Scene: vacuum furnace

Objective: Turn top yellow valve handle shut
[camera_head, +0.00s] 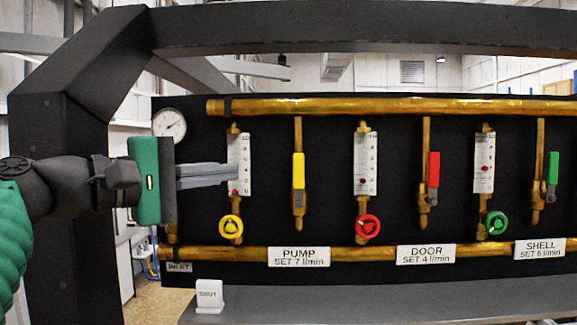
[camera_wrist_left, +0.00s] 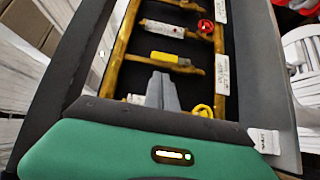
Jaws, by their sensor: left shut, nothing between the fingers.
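The top yellow valve handle (camera_head: 298,171) is a lever hanging vertically, in line with its brass pipe, above the PUMP label. In the left wrist view the yellow handle (camera_wrist_left: 167,58) lies just beyond the fingertips. A round yellow handwheel (camera_head: 230,227) sits lower left of it and also shows in the wrist view (camera_wrist_left: 203,110). My left gripper (camera_head: 236,172) is shut and empty. Its fingers point right, in front of the left flow gauge, left of the lever and apart from it in the head view. My right gripper is not in view.
Brass rails run along the top (camera_head: 380,106) and bottom of the black panel. Red (camera_head: 433,169) and green (camera_head: 552,168) levers stand to the right. A pressure dial (camera_head: 169,124) and a white SHUT tag (camera_head: 209,294) are at left. A grey ledge (camera_head: 380,303) runs below.

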